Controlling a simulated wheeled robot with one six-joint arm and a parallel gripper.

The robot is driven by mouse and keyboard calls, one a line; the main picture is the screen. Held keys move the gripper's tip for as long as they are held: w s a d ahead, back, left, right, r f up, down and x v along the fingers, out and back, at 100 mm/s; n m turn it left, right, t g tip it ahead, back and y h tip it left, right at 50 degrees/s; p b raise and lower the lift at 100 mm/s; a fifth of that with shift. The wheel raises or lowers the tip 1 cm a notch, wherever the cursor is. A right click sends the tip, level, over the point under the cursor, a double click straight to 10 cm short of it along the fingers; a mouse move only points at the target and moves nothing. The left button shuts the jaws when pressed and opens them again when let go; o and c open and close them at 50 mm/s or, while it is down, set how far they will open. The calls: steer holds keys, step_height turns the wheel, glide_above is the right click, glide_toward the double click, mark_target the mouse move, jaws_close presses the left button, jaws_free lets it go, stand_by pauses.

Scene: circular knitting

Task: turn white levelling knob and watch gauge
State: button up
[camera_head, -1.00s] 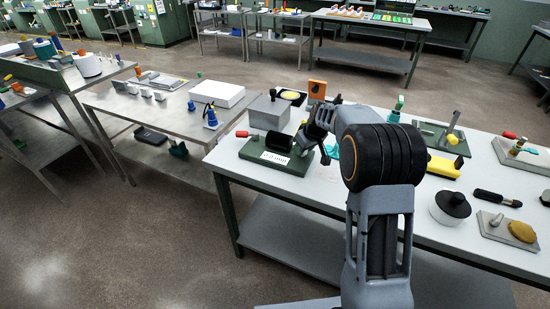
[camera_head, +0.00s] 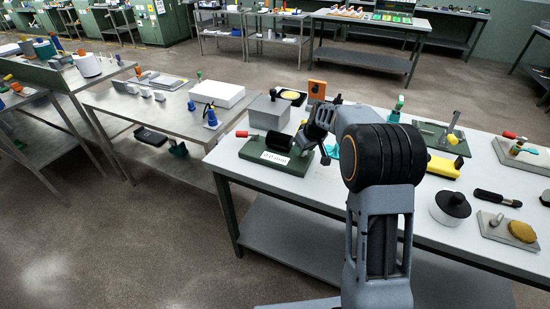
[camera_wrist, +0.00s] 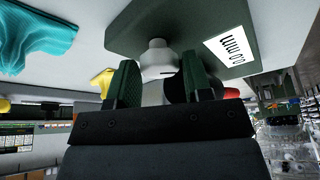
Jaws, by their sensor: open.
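The white levelling knob (camera_wrist: 158,58) stands on the green base in the wrist view. My gripper (camera_wrist: 160,82) is open, with one finger on each side of the knob; I cannot tell whether they touch it. The green base (camera_head: 250,156) lies at the front left of the white table in the head view and also shows in the wrist view (camera_wrist: 185,20). Its white gauge label (camera_wrist: 229,45) appears turned over in the wrist view and seems to read 0.0 mm. My gripper (camera_head: 313,145) hides the knob in the head view.
A black roller (camera_head: 278,141) with a red handle (camera_head: 241,133) lies on the base. A grey box (camera_head: 268,112) and an orange block (camera_head: 317,88) stand behind it. A teal cloth-like piece (camera_wrist: 35,38) lies close by. The steel table (camera_head: 120,100) is to the left.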

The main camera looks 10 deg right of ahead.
steer(key=shift+r, duration=0.1)
steer(key=shift+r+p, duration=1.85)
steer(key=shift+r, duration=1.1)
steer(key=o, duration=0.3)
steer(key=p+v, duration=0.2)
steer(key=v, duration=0.4)
